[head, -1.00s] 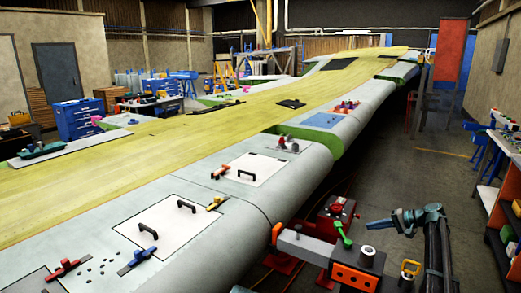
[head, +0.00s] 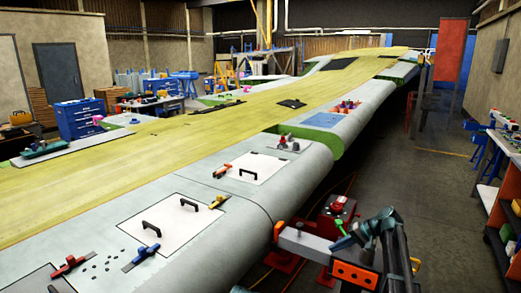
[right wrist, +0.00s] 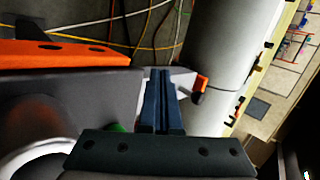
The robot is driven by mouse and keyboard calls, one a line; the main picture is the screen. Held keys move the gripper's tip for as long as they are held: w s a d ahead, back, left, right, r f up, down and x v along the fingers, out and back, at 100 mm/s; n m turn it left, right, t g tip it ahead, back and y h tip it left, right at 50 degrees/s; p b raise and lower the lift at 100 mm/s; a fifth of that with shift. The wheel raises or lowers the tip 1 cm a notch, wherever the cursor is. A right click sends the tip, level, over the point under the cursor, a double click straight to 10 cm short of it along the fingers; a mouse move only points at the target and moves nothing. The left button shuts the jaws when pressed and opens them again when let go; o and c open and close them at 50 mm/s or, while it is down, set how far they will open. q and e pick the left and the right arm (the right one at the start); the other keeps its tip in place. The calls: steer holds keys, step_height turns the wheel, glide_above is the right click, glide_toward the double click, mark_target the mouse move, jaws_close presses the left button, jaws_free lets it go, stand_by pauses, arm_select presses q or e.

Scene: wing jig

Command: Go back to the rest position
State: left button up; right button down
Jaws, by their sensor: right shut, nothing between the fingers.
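My right gripper (head: 343,242) is in the lower right of the head view, at the end of my dark arm. It overlaps the grey and orange fixture beside the wing's edge in the picture; I cannot tell whether they touch. In the right wrist view its two dark fingers (right wrist: 162,75) are together with nothing between them. My left gripper is not in view.
The fixture has a grey bar with an orange end (head: 355,274) and a red block (head: 335,214) behind it. The long wing (head: 235,225) fills the left and middle. A bench (head: 490,190) stands at the right. The aisle floor (head: 445,190) between is clear.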

steer(key=s+a+f+n+g+h, duration=0.2)
steer(key=s+a, duration=0.7)
steer(key=s+a+f+n+g+h, duration=0.1)
steer(key=s+a+f+n+h, duration=0.15)
steer(key=s+a, duration=0.6)
steer(key=s+a+f+n+h, duration=0.1)
steer(key=s+a+h, duration=0.1)
steer(key=s, duration=0.7)
steer(key=s+a+f+n+h, duration=0.1)
steer(key=s+a+n+h, duration=0.1)
steer(key=s, duration=0.7)
steer(key=shift+a+h, duration=0.15)
steer(key=shift+h, duration=0.7)
